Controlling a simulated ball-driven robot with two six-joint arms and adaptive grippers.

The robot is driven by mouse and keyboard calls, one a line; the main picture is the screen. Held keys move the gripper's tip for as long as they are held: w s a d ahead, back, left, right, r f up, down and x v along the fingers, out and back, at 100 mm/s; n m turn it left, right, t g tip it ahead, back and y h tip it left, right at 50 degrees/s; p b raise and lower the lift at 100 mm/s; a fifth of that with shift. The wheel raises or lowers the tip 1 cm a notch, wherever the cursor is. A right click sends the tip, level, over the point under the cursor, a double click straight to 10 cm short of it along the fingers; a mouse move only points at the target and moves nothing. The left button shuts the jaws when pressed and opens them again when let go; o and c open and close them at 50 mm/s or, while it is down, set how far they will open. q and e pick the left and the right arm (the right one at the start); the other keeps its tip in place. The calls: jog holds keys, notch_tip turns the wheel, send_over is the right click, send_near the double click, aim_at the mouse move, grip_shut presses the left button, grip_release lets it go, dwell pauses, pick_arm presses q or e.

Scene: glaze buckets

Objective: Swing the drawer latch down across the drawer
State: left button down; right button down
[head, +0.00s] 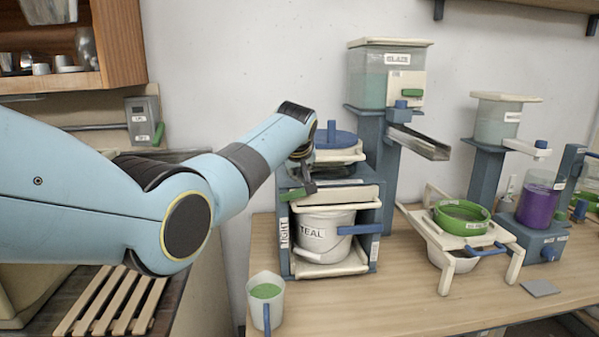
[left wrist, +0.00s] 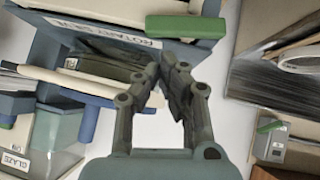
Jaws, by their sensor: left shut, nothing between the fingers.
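The drawer latch looks to be the green bar (head: 298,194) at the upper left front of the blue cabinet (head: 285,225); it lies nearly level. It also shows as a green bar (left wrist: 187,27) at the top of the left wrist view. Below it, the cabinet holds a cream drawer (head: 335,268) with a white bucket (head: 325,232) labelled TEAL and a blue handle (head: 360,229). My left gripper (head: 309,187) is shut and empty, just by the latch; I cannot tell whether they touch. Its fingers (left wrist: 168,62) point towards the cabinet in the left wrist view. My right gripper is out of view.
A cup of green glaze (head: 266,292) stands at the table's left front. A GLAZE hopper (head: 386,82) with a metal chute (head: 420,143) rises behind right. A green sieve (head: 462,217) on a cream stand and a purple jar (head: 538,202) stand further right.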

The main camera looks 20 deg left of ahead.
aim_at(297, 191)
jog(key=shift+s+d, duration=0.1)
